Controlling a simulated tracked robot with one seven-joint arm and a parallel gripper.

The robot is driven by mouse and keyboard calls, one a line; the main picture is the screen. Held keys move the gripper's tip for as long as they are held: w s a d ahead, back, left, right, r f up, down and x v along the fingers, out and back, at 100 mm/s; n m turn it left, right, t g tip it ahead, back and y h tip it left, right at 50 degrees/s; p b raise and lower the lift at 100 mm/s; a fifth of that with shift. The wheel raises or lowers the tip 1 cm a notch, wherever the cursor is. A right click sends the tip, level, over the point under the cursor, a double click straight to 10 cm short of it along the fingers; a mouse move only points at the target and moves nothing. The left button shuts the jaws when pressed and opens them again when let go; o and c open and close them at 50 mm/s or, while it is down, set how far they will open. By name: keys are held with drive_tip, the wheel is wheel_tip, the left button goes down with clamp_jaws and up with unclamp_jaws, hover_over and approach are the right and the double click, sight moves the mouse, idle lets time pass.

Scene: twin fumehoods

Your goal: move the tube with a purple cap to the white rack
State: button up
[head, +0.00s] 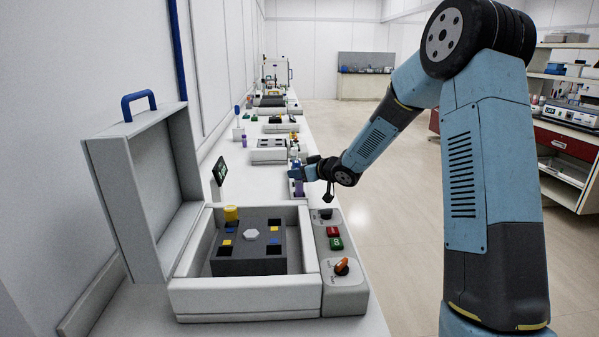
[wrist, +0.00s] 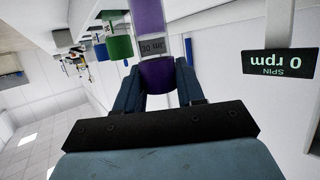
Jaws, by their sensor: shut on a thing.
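My gripper (head: 300,172) is above the bench, beyond the open box-like device. In the wrist view, the fingers of my gripper (wrist: 158,88) are shut on a tube with a purple cap (wrist: 157,74). In the head view, a purple part of the tube (head: 299,188) shows just under my gripper. I cannot tell for sure which thing is the white rack, nor whether the tube's lower end touches anything.
The open device (head: 245,300) with a grey rotor block (head: 250,265) and raised lid (head: 150,190) stands in front. A small display (head: 220,171), also in the wrist view (wrist: 280,61), stands left of my gripper. More equipment lines the bench behind.

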drive_tip(key=shift+f, duration=0.6)
drive_tip(key=shift+r, duration=0.2)
drive_tip(key=shift+r, duration=1.8)
drive_tip(key=shift+f, duration=2)
idle(0.9)
drive_tip(key=o, duration=1.1)
drive_tip(key=v, duration=1.3)
drive_tip(key=shift+s+d+r, duration=0.1)
drive_tip(key=shift+s+d, duration=0.1)
drive_tip(key=shift+s, duration=0.1)
